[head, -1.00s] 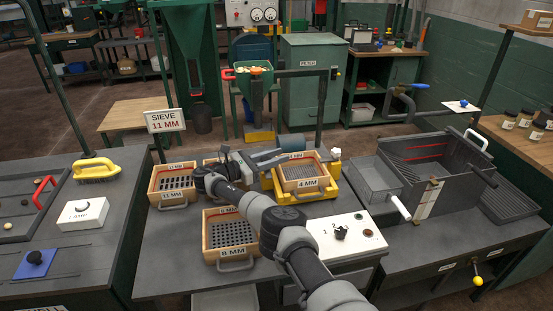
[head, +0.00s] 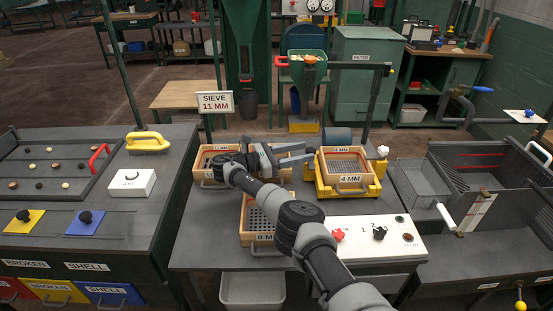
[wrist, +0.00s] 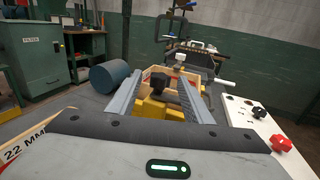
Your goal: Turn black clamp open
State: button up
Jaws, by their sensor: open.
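The black clamp (wrist: 160,88) is a dark knob on a yellow block at the near side of the yellow sieve stand (wrist: 166,108). In the wrist view it shows between my two fingers, apart from them as far as I can tell. My gripper (head: 311,152) is open and empty, at the left edge of the stand (head: 374,187) that carries the 4 MM sieve (head: 346,180). In the head view the fingers hide the black clamp, or it is too small to tell. A white knob (head: 382,151) stands at the stand's right side and shows beyond the sieve in the wrist view (wrist: 180,57).
A blue-grey cylinder (head: 338,138) lies behind the stand and shows left of my fingers in the wrist view (wrist: 111,77). A white panel (head: 375,238) with red and black knobs stands in front. Other wooden sieves lie left and below my arm. A metal trough (head: 430,184) is at the right.

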jog(key=b+v, duration=0.2)
jog(key=v, duration=0.7)
jog(key=shift+a+b, duration=0.25)
jog(key=shift+b, duration=0.1)
jog(key=shift+s+r, duration=0.1)
